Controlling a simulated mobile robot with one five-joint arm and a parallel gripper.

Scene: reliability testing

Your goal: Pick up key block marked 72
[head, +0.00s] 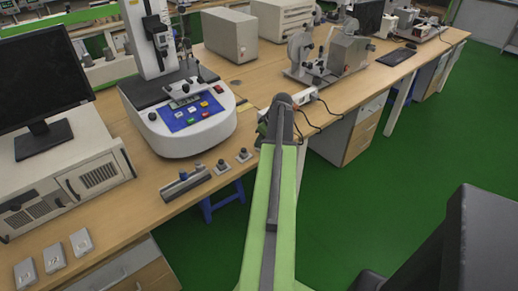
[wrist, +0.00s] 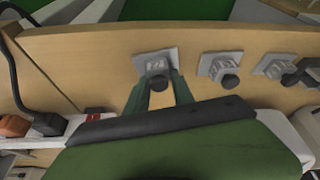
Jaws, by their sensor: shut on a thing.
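Three pale grey key blocks (head: 53,257) lie in a row on the bench at the lower left of the head view. Each bears a dark mark on its face, too small to read surely. They do not show in the wrist view. My gripper (wrist: 158,78) shows in the wrist view with its two green fingers either side of a small grey piece with a black knob (wrist: 156,61), shut on it at the bench top. In the head view my arm hides the fingers. My gripper is well to the right of the key blocks.
A monitor and metal case are at left. A power strip (head: 300,97) with cables lies beyond my arm.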

